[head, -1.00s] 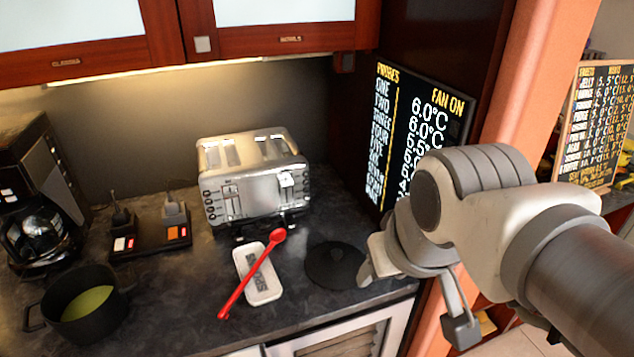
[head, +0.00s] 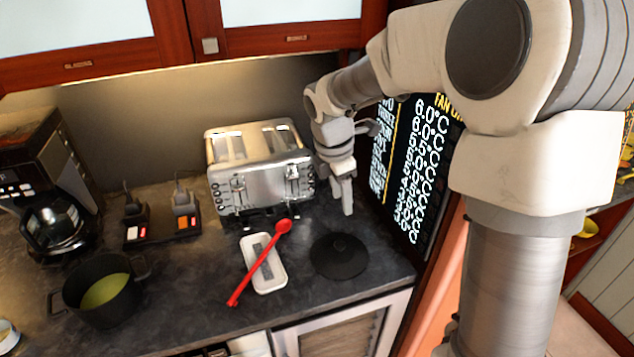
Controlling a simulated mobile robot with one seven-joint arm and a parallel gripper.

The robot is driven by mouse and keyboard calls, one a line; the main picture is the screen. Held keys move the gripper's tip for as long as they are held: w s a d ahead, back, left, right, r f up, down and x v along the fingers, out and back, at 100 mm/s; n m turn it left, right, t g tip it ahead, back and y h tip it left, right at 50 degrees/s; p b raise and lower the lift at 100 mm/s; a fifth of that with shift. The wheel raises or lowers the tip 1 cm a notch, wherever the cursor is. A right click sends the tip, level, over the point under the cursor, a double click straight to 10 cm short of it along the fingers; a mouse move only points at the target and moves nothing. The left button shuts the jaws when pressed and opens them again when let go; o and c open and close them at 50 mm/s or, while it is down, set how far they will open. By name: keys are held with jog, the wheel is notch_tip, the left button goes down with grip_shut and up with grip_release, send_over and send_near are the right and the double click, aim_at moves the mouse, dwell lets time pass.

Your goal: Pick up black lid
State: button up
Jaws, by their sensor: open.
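The black lid (head: 339,257) is a flat round disc with a small knob in its middle. It lies on the dark counter near the front edge, right of the white spoon rest. My gripper (head: 345,210) points down above the counter, behind the lid and right of the toaster. It is open and empty, apart from the lid. The gap between its fingers is hard to see from this angle.
A silver toaster (head: 259,170) stands close left of my gripper. A red spoon (head: 258,262) lies across a white spoon rest (head: 270,272). A black pot (head: 104,300) stands at left. A black temperature board (head: 418,165) stands close on the right.

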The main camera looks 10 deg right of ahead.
notch_tip(320, 180, down, 3)
jog(key=w+n, duration=0.3)
jog(key=p, duration=0.1)
send_over(339, 243)
jog(key=s, duration=0.1)
jog(key=f, duration=1.1)
jog(key=shift+a+f, duration=0.2)
jog(key=shift+f, duration=0.2)
jog(key=shift+w+d+f+p, duration=0.1)
jog(key=shift+w+f+p, duration=0.05)
jog(key=shift+f, duration=0.75)
jog(key=shift+w+d+f+p, duration=0.1)
jog(key=shift+w+f+p, duration=0.05)
jog(key=shift+f, duration=0.8)
jog(key=shift+w+f+p, duration=0.15)
jog(key=shift+f, duration=0.75)
grip_shut()
